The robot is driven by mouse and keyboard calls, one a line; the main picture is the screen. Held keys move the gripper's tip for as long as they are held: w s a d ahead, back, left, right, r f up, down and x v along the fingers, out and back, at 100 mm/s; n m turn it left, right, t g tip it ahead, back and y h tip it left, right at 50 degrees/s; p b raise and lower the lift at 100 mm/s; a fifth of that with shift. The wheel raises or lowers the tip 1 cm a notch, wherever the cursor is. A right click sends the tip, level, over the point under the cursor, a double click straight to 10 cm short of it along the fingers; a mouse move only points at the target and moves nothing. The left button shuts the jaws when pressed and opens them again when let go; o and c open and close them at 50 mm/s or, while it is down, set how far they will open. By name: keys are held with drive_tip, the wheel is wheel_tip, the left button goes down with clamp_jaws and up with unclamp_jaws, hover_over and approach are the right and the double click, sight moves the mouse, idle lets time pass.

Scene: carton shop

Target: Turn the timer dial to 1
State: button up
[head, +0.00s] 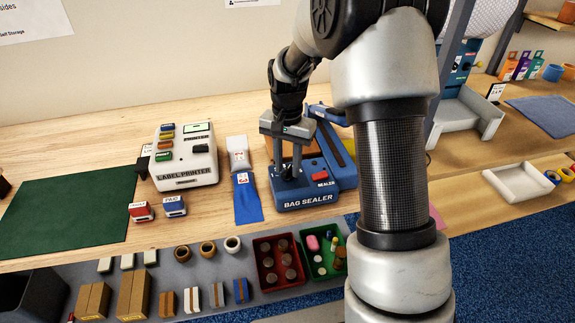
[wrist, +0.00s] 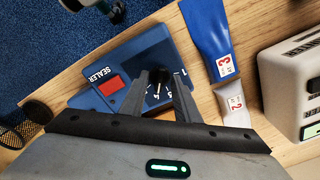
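The blue bag sealer (head: 322,195) stands on the wooden bench in the head view. Its black timer dial (wrist: 157,77) shows in the wrist view, with white numbers around it; a 1 is at the right, and other numbers are partly hidden. My gripper (head: 288,172) points down at the dial end of the sealer. In the wrist view my gripper (wrist: 158,74) has its two fingers apart, one on each side of the dial, with visible gaps. I cannot tell whether either finger touches it. The dial's pointer is not clear.
The sealer's red button (wrist: 111,86) is beside the left finger. Blue and white bags (head: 247,195) lie left of the sealer, by the label printer (head: 186,165). Below the bench edge are red (head: 278,262) and green bins (head: 322,250).

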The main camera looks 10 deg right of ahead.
drive_tip(key=shift+f, duration=0.1)
clamp_jaws()
drive_tip(key=shift+n, duration=0.3)
drive_tip(key=n, duration=0.4)
drive_tip(key=shift+n+p, duration=0.3)
drive_tip(key=shift+p, duration=0.05)
drive_tip(key=n, duration=0.4)
drive_tip(key=shift+n+p, duration=0.3)
drive_tip(key=shift+p, duration=0.1)
drive_tip(key=n+p, duration=0.1)
drive_tip(key=n, duration=0.5)
drive_tip(key=n+p, duration=0.2)
drive_tip(key=n, duration=0.3)
drive_tip(key=shift+w+n, duration=0.1)
drive_tip(key=shift+n, duration=0.2)
